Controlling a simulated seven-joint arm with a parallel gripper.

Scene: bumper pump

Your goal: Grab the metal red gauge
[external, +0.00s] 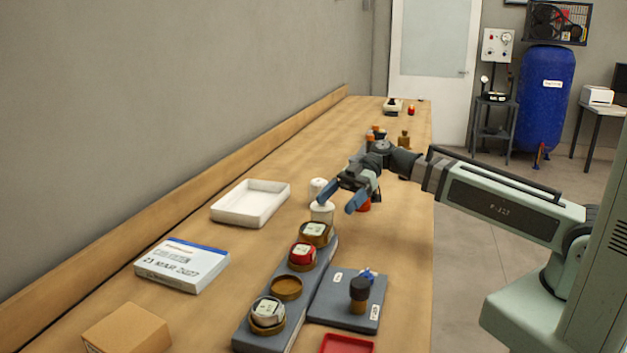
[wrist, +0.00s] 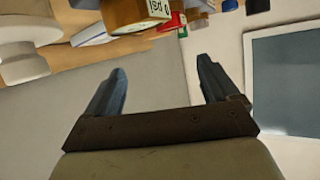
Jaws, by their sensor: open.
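The red gauge (external: 303,253), with a pale face, sits in a round brass-coloured seat on the long grey rack in the external view. A brass gauge (external: 315,232) sits just behind it, and a pale-faced gauge (external: 267,312) is at the rack's front. My gripper (external: 336,206) is open and empty, above the table beyond the rack's far end and apart from the red gauge. In the wrist view its two fingers (wrist: 160,68) are spread with nothing between them. A brass-coloured block marked "psi" (wrist: 140,14) and a small red item (wrist: 178,20) show beyond the fingertips; I cannot tell whether that is the red gauge.
White cylinders (external: 321,212) stand close by my gripper. A red object (external: 364,205) is partly hidden below it. A grey plate with a dark knob (external: 359,291) lies right of the rack. A white tray (external: 250,203) and labelled box (external: 181,266) stand left.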

